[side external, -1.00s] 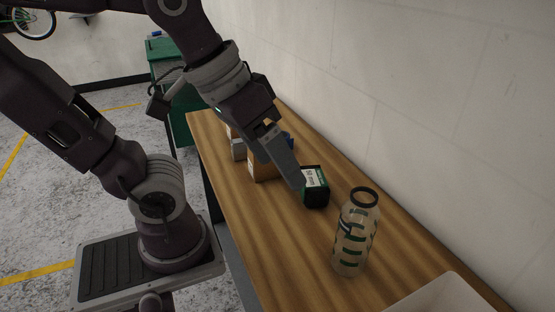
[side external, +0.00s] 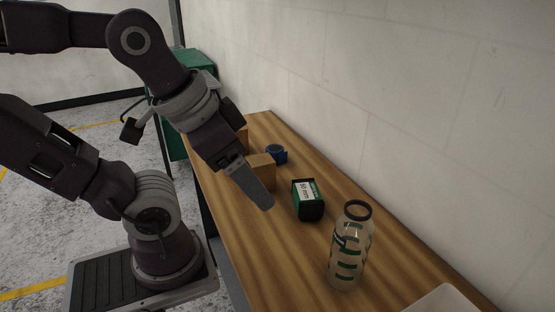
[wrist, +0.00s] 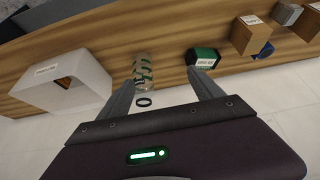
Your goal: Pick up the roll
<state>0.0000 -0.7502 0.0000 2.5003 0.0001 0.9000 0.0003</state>
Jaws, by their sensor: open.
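The roll, a small blue ring-like thing (side external: 276,154), lies on the wooden table behind a cardboard box in the side view. Its near-left side is partly hidden by that box. In the wrist view the roll (wrist: 265,50) shows at the right, beside the cardboard box. My gripper (side external: 264,204) hangs above the table in front of the cardboard box, to the left of a green and black box. In the wrist view my gripper (wrist: 158,78) has its two fingers wide apart with nothing held between them. The roll is outside the fingers.
The cardboard box (side external: 262,172) and the green and black box (side external: 308,200) stand near the roll. A clear bottle with green marks (side external: 349,250) stands nearer the camera. A white bin (wrist: 62,84) is at the left. A wall runs along the table.

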